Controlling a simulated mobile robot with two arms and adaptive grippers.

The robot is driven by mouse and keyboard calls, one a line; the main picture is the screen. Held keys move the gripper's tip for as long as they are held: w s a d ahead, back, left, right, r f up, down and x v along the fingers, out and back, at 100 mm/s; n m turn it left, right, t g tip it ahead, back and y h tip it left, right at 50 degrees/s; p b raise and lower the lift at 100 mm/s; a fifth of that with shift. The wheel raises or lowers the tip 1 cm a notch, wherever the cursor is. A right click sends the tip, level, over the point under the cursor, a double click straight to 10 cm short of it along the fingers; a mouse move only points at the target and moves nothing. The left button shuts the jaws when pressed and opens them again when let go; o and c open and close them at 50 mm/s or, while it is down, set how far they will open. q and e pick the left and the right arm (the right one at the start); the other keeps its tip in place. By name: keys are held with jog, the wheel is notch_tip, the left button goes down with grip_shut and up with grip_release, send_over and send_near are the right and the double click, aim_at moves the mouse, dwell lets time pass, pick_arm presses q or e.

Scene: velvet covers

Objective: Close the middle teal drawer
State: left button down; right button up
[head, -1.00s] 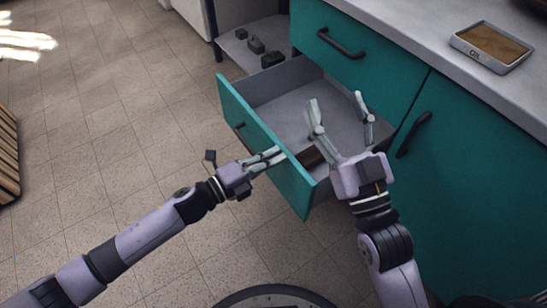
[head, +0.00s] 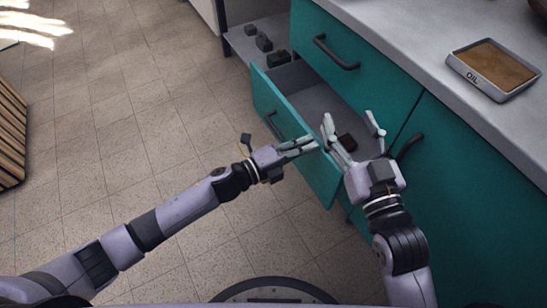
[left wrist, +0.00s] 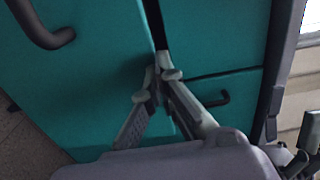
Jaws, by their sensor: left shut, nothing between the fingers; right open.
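The teal drawer (head: 318,178) stands partly open below an upper teal drawer (head: 345,75), its grey inside showing. A small dark brown object (head: 346,142) lies in it. My left gripper (head: 315,146) is shut and empty at the drawer's front panel, near its right end; I cannot tell whether it touches. In the left wrist view my left gripper (left wrist: 165,75) has its fingertips close to teal panels with dark handles. My right gripper (head: 350,122) is open and empty above the drawer's right part, hiding some of its inside.
The grey countertop (head: 420,38) above carries a tray marked OIL (head: 492,70). A teal cabinet door (head: 460,190) is right of the drawer. A low shelf (head: 240,42) with several dark blocks stands behind.

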pick_arm(q)
jog(key=x, duration=0.4)
jog(key=shift+w+d, duration=0.1)
jog(key=shift+d, duration=0.05)
jog(key=b+x, duration=0.1)
jog(key=x, duration=0.5)
jog(key=shift+b, duration=0.35)
pick_arm(e)
notch_tip(320, 180, up, 7)
jog(key=s+t+y, duration=0.1)
jog(key=s+t, duration=0.1)
jog(key=t, duration=0.2)
jog(key=shift+r+t+y, duration=0.15)
jog(key=shift+t+y, duration=0.15)
